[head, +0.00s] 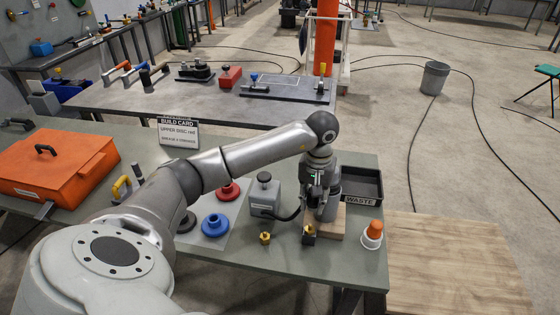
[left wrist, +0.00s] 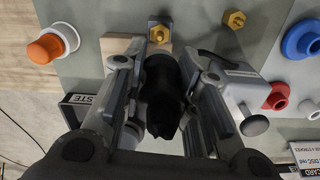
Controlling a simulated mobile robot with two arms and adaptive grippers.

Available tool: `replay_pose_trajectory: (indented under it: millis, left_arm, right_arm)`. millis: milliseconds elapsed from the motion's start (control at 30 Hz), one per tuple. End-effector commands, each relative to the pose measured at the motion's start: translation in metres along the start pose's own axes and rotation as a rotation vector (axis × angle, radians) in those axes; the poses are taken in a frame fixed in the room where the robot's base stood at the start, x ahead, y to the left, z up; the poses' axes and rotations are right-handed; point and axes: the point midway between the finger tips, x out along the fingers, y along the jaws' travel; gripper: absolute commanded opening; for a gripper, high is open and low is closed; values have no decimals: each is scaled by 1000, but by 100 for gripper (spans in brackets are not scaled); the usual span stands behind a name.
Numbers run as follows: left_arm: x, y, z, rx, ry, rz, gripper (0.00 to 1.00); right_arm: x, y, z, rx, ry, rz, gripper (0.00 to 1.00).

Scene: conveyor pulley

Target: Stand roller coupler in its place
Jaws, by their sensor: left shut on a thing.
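My left gripper (head: 316,200) is low over the right part of the green-grey table. It is shut on a dark cylindrical piece, which I take for the roller coupler; in the left wrist view this dark piece (left wrist: 163,92) lies between the two fingers. In the head view the fingers partly hide a grey cylinder (head: 332,207) at the wooden block (head: 331,223). I cannot tell whether the piece touches the block. A brass hex fitting on a dark base (head: 309,235) stands just in front of the block. My right gripper is not in view.
Blue (head: 215,225) and red (head: 228,191) flanged parts lie further left. An orange-topped white cup (head: 372,235) and the WASTE tray (head: 364,184) are at right.

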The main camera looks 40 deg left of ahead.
Motion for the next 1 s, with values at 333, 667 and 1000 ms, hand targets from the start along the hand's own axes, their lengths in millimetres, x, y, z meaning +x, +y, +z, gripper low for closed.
replay_pose_trajectory:
  millis: [333,667,1000]
  left_arm:
    - [0,0,0,0,0,1,0]
    - [2,0,-1,0,2,1,0]
    - [1,-30,10,-2,0,-1,0]
  right_arm:
    - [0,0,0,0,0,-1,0]
    - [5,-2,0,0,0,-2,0]
    - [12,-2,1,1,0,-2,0]
